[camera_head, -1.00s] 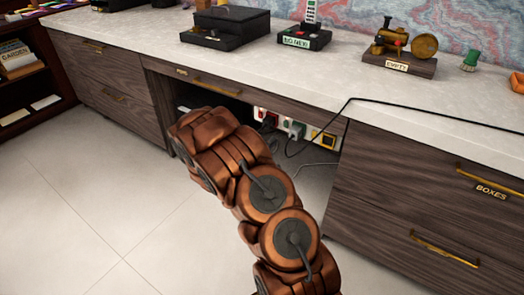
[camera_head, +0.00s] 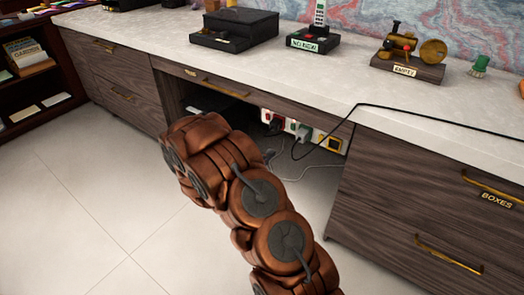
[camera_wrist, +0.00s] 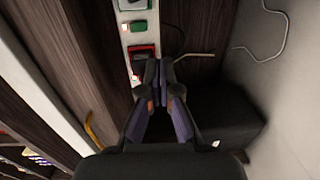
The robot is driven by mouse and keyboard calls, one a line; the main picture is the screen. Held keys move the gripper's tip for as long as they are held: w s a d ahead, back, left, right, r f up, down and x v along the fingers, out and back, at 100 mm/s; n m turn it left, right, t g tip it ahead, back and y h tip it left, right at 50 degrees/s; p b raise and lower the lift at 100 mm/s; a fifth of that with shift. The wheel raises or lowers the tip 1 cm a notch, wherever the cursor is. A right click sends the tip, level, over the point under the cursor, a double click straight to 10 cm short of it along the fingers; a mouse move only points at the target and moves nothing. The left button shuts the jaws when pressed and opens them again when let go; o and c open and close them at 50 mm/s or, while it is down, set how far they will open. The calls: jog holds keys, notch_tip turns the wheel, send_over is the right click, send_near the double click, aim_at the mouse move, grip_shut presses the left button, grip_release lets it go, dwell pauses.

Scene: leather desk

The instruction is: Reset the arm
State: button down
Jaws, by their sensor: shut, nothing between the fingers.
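My copper-coloured arm reaches from the bottom of the head view up toward the open knee space under the desk; its far end hides the gripper there. In the wrist view my gripper (camera_wrist: 160,98) is shut, with its fingertips together and nothing between them. Behind the fingertips is a white power strip (camera_wrist: 126,45) with a red plug or socket and a green one. I cannot tell whether the fingertips touch the strip; they look apart from it.
The desk (camera_head: 150,45) has drawers on both sides, one labelled BOXES (camera_head: 496,200). A black cable (camera_head: 420,116) runs over its edge to the power strip (camera_head: 300,130). A dark box (camera_wrist: 215,120) lies near the gripper. Open floor (camera_head: 70,220) is at left.

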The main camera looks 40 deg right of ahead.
jog(key=w+a+r+m+t+y+p, duration=0.1)
jog(key=w+a+r+y+p, duration=0.3)
jog(key=a+r+p, duration=0.15)
jog(key=w+a+r+m+t+y+p, duration=0.1)
jog(key=w+a+r+t+y+p, duration=0.15)
jog(key=a+r+y+p, duration=0.3)
jog(key=s+a+r+g+y+p, duration=0.1)
jog(key=s+a+r+y+p, duration=0.2)
jog(key=a+r, duration=0.45)
jog(key=s+a+r+g+y+p, duration=0.1)
jog(key=s+a+r+y+p, duration=0.2)
jog(key=a+r, duration=0.5)
jog(key=s+a+r+g+y+p, duration=0.1)
jog(key=s+a+r+g+p, duration=0.1)
jog(key=s+a+r+p, duration=0.5)
jog(key=s+r+g+y+p, duration=0.15)
jog(key=s+r, duration=0.35)
jog(key=s, duration=0.5)
jog(key=s+d+r+g+p, duration=0.1)
jog(key=s+r+p, duration=0.1)
jog(key=s, duration=0.4)
jog(key=s+d+r+m+g+h+p, duration=0.1)
jog(key=s+r+g, duration=0.1)
jog(key=s+r, duration=0.2)
jog(key=s+d+r+g+p, duration=0.1)
jog(key=s+r+g+p, duration=0.1)
jog(key=s, duration=0.7)
jog(key=shift+s+d+r+m+h+p, duration=0.15)
jog(key=shift+d+r+m+h+p, duration=0.15)
jog(key=shift+d+r+h, duration=0.15)
